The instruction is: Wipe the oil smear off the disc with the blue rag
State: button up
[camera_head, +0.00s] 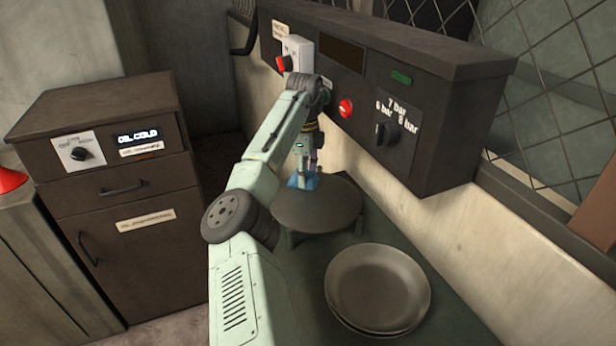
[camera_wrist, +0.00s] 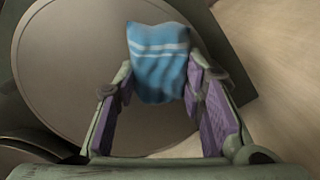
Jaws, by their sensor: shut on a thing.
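The round grey-brown disc (camera_head: 322,212) lies flat on a stand on the dark green bench. It fills much of the wrist view (camera_wrist: 75,60). My gripper (camera_head: 306,172) is over the far left part of the disc, pointing down. It is shut on the blue rag (camera_head: 303,183), which has white stripes in the wrist view (camera_wrist: 160,60). The rag hangs between the purple-padded fingers (camera_wrist: 158,88). I cannot tell whether the rag touches the disc. I cannot make out an oil smear in either view; the rag and gripper hide part of the disc.
Stacked metal plates or bowls (camera_head: 375,285) sit at the bench's front. A dark control box (camera_head: 400,70) with a red button and knobs overhangs the bench at the back right. A brown cabinet (camera_head: 110,190) stands at left. Bare bench (camera_head: 310,285) lies left of the stack.

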dwell(0.3)
jog(key=shift+r, duration=2.9)
jog(key=shift+w, duration=0.1)
jog(key=shift+r, duration=1.5)
jog(key=shift+f, duration=0.15)
jog(key=shift+f+b, duration=0.7)
jog(key=shift+f, duration=2.55)
jog(key=shift+f, duration=1)
